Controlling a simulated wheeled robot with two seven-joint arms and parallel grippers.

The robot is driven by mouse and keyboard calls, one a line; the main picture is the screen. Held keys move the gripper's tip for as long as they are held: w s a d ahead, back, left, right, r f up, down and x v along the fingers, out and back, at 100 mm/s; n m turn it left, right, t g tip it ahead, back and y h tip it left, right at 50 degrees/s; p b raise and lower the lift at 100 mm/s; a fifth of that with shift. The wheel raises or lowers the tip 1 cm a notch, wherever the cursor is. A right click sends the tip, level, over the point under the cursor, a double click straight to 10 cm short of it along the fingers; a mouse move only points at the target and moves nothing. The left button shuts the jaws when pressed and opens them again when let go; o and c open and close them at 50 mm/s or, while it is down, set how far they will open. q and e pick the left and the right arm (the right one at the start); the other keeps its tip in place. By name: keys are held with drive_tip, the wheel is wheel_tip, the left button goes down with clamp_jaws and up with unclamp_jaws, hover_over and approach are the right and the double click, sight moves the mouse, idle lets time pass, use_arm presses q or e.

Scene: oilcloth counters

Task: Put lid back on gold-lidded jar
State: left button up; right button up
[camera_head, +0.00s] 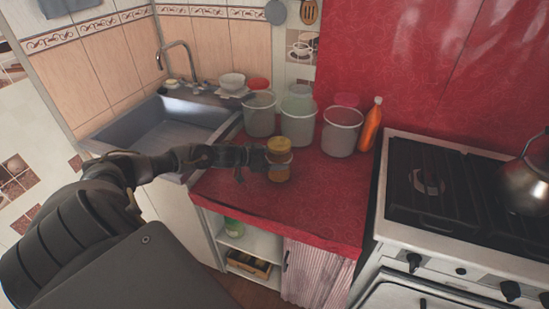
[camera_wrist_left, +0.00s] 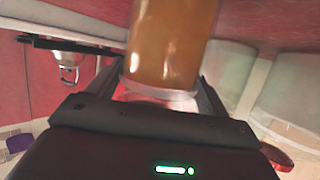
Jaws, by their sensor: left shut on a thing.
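The gold lid (camera_head: 279,144) shows at the top of the stack at my left gripper, over the counter. My left gripper (camera_head: 272,160) comes in from the left and is shut on the lid, as best I can tell. In the left wrist view, which is upside down, the amber jar (camera_wrist_left: 170,45) shows large with a pale rim near the fingers (camera_wrist_left: 158,90). The exact contact is hidden by the gripper and jar. I cannot tell whether lid and jar touch. My right gripper is not in view.
Several translucent buckets stand behind the jar, including one bucket (camera_head: 298,122) close by. An orange bottle (camera_head: 371,124) stands to their right. A sink (camera_head: 172,125) is on the left and a stove (camera_head: 450,190) with a kettle on the right. The red counter's front right (camera_head: 325,205) is clear.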

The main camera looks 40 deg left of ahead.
use_arm(q)
drive_tip(key=shift+w, duration=0.1)
drive_tip(key=o, duration=2)
drive_tip(key=shift+r, duration=0.1)
drive_tip(key=shift+s+a, duration=0.2)
drive_tip(key=shift+s, duration=0.2)
drive_tip(key=v, duration=1.1)
drive_tip(key=shift+s+r+p, duration=0.1)
drive_tip(key=shift+s+p, duration=0.05)
drive_tip(key=shift+p, duration=0.2)
